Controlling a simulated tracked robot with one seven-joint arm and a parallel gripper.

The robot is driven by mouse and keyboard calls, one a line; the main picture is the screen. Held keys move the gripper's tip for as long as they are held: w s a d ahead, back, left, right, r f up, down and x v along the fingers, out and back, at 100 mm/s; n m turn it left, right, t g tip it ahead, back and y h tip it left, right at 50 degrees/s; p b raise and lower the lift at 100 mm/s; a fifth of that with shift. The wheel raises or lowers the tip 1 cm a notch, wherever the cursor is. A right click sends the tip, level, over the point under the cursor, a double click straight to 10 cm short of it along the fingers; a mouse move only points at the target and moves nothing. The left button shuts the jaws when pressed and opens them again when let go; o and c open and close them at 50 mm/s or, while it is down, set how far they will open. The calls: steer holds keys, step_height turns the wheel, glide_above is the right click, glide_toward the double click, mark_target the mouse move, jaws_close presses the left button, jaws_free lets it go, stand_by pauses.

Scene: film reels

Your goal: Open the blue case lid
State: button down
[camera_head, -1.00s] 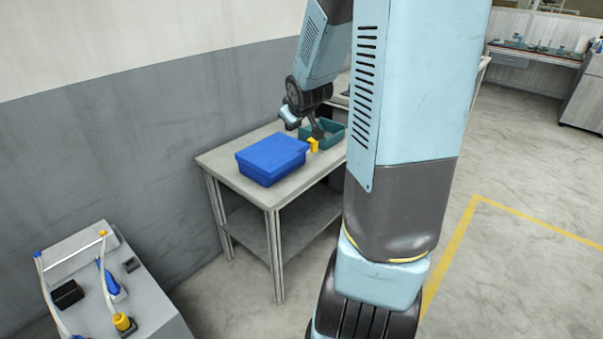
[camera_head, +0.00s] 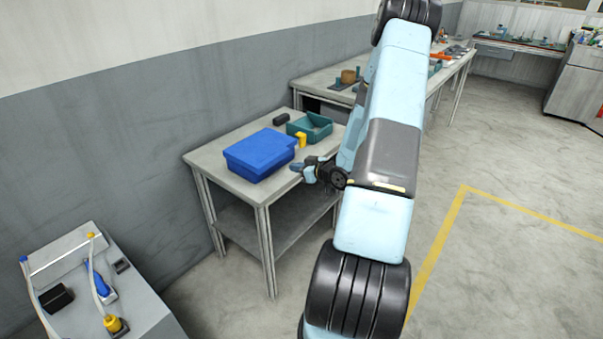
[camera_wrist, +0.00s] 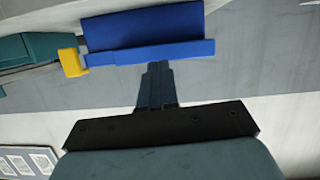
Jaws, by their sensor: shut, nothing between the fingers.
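The blue case (camera_head: 259,155) sits on the small grey table with its lid down. In the wrist view the blue case (camera_wrist: 145,32) is at the top, with a protruding rim along its near side. My gripper (camera_head: 297,167) is beside the right side of the case, near the table's edge. In the wrist view my gripper (camera_wrist: 157,66) has its fingers together with nothing between them, and the tips appear just short of the case's rim. I cannot tell whether they touch it.
A yellow object (camera_head: 301,139) stands close to the case's right corner. A teal open bin (camera_head: 318,128) and a dark object (camera_head: 281,119) are behind it. The small table (camera_head: 213,157) has bare room at its left. A grey wall (camera_head: 120,140) stands behind.

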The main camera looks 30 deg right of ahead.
steer(key=shift+t+y, duration=0.4)
steer(key=shift+t, duration=0.1)
steer(key=w+f, duration=0.1)
steer(key=w+a+f, duration=0.1)
steer(key=f, duration=0.1)
steer(key=w+f, duration=0.1)
steer(key=shift+a+f, duration=0.15)
steer(key=shift+f, duration=0.25)
steer(key=shift+w, duration=0.15)
stand_by(1.5)
steer(key=shift+r+x, duration=0.2)
steer(key=shift+x, duration=0.7)
steer(key=shift+r+x, duration=0.15)
steer(key=shift+x, duration=0.7)
steer(key=shift+r+x, duration=0.2)
steer(key=shift+x, duration=0.7)
steer(key=shift+w, duration=0.1)
steer(key=shift+r, duration=0.15)
